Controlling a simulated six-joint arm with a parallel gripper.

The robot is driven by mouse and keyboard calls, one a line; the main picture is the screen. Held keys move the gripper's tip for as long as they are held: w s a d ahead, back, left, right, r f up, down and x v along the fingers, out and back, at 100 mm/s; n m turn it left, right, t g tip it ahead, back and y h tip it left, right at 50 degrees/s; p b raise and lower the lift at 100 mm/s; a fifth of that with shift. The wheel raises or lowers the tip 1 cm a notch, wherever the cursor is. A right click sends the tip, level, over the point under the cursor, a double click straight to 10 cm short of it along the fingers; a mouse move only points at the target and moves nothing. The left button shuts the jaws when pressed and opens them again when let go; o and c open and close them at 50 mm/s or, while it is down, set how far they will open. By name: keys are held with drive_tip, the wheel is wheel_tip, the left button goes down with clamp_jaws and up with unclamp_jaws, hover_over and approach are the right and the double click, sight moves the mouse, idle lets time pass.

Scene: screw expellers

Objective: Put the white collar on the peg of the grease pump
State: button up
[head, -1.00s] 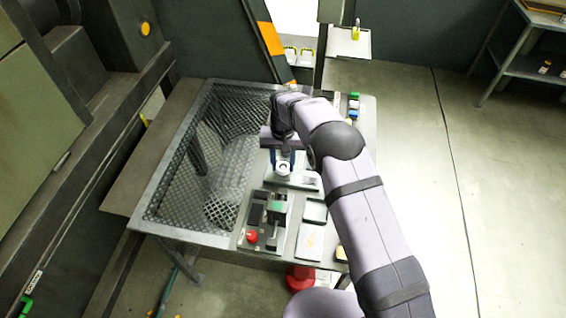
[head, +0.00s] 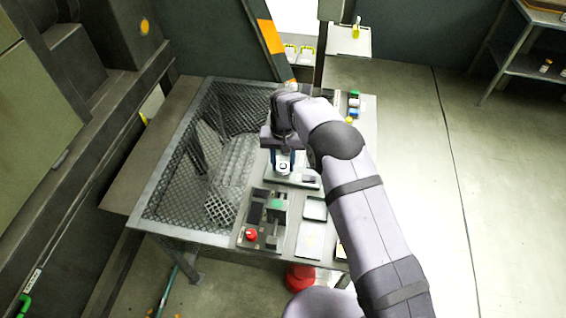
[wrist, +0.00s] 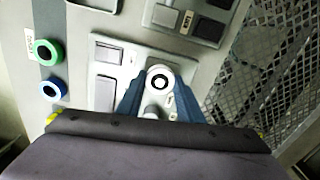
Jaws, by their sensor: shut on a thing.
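My gripper (wrist: 160,82) has two blue fingers, shut on the white collar (wrist: 160,72). The collar is a white ring facing the wrist camera, with a dark ring and a pale centre inside it. I cannot tell whether the pale centre is a peg within the collar. A pale rounded part (wrist: 151,112) shows between the fingers. In the head view, my gripper (head: 283,160) and the collar (head: 284,169) are over a pale base plate (head: 276,181), probably the grease pump's. The peg cannot be made out for certain, and the arm partly covers this area.
A green ring (wrist: 47,52) and a blue ring (wrist: 52,90) lie beside the plate. A unit with a red button (head: 250,234) and green block (head: 276,204) stands nearer. Mesh (head: 185,160) fills the table's left side.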

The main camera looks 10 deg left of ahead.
drive_tip(key=shift+f, duration=0.1)
idle(0.4)
drive_tip(key=o, duration=1.6)
drive_tip(key=shift+r+p, duration=2.75)
drive_tip(key=shift+r, duration=1.8)
